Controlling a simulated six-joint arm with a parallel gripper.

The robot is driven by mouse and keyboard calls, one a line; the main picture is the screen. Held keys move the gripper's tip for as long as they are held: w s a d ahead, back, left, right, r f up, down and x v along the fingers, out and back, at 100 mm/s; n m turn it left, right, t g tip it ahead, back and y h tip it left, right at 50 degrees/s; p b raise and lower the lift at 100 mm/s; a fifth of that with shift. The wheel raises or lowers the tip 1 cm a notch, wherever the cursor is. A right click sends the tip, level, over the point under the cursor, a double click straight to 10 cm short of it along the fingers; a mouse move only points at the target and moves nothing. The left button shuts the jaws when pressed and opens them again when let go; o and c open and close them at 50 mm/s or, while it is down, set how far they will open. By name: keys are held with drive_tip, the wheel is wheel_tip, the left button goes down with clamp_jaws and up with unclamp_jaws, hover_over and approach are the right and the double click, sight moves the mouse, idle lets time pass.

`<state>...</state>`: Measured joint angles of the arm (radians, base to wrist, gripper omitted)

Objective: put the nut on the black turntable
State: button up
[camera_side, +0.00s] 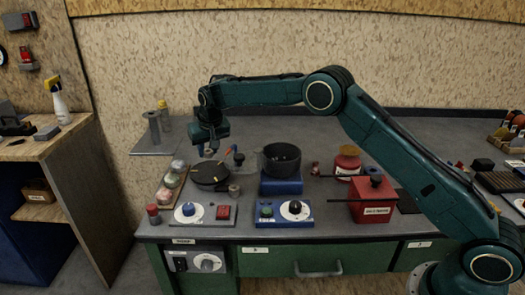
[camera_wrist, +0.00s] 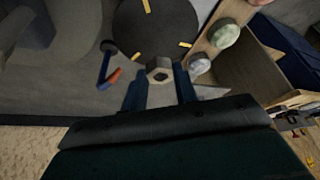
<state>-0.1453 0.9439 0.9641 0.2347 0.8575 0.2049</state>
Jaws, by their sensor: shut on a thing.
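The nut (camera_wrist: 159,74) is a pale grey hexagonal ring with a dark hole, seen in the wrist view. My gripper (camera_wrist: 160,76) is shut on it, with one dark blue finger on each side. The black turntable (camera_wrist: 150,28) is a dark disc with yellow marks, just beyond the nut in that view. In the side view the turntable (camera_side: 210,174) lies on the bench, and my gripper (camera_side: 208,151) points down above it. There appears to be a gap between the fingertips and the disc. The nut is too small to make out clearly in the side view.
A wooden strip with pale lumps (camera_side: 173,174) stands left of the turntable. A black pot on a blue base (camera_side: 281,186) stands to its right. Control boxes with a blue knob (camera_side: 188,209) and a black knob (camera_side: 295,207) sit in front. A red box (camera_side: 372,203) is farther right.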

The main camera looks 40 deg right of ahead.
sight(209, 170)
drive_tip(key=shift+f, duration=2.65)
drive_tip(key=shift+f, duration=0.1)
drive_tip(key=o, duration=1.1)
drive_tip(key=shift+v, duration=6.15)
